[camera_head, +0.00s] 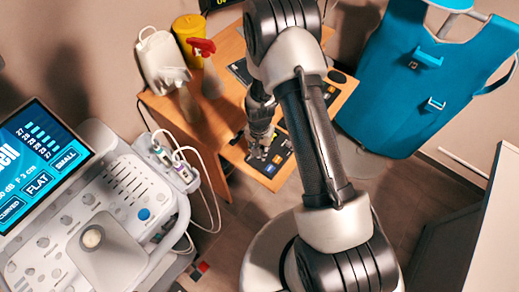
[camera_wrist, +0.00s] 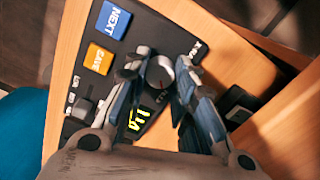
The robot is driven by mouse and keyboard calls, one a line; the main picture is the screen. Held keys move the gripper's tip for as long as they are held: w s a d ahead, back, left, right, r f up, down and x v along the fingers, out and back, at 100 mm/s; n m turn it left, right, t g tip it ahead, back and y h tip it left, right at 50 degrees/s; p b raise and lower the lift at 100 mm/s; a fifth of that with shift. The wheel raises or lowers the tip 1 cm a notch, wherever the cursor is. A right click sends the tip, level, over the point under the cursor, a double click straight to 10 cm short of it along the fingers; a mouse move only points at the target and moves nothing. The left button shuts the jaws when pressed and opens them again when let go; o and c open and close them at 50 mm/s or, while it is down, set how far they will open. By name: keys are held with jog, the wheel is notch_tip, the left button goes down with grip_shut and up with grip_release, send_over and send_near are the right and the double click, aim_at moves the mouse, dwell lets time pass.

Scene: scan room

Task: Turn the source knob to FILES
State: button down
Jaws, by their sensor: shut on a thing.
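In the wrist view, the source knob (camera_wrist: 161,70), round and grey, stands on a dark control panel (camera_wrist: 143,32). My gripper (camera_wrist: 160,66) has one finger on each side of the knob and is shut on it. White lettering lies to the right of the knob, but I cannot read FILES or tell the knob's setting. In the head view, my gripper (camera_head: 260,149) reaches down to the panel (camera_head: 268,168) on the wooden desk. The knob cannot be made out there.
A blue NEXT button (camera_wrist: 113,20), an orange CASE button (camera_wrist: 98,59) and a green-lit display (camera_wrist: 139,118) share the panel. Spray bottles (camera_head: 205,68) stand on the desk (camera_head: 228,48). An ultrasound console (camera_head: 120,215) stands left, and a blue apron (camera_head: 390,85) hangs right.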

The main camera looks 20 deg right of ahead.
jog(key=c, duration=1.3)
grip_release()
notch_tip(320, 180, up, 12)
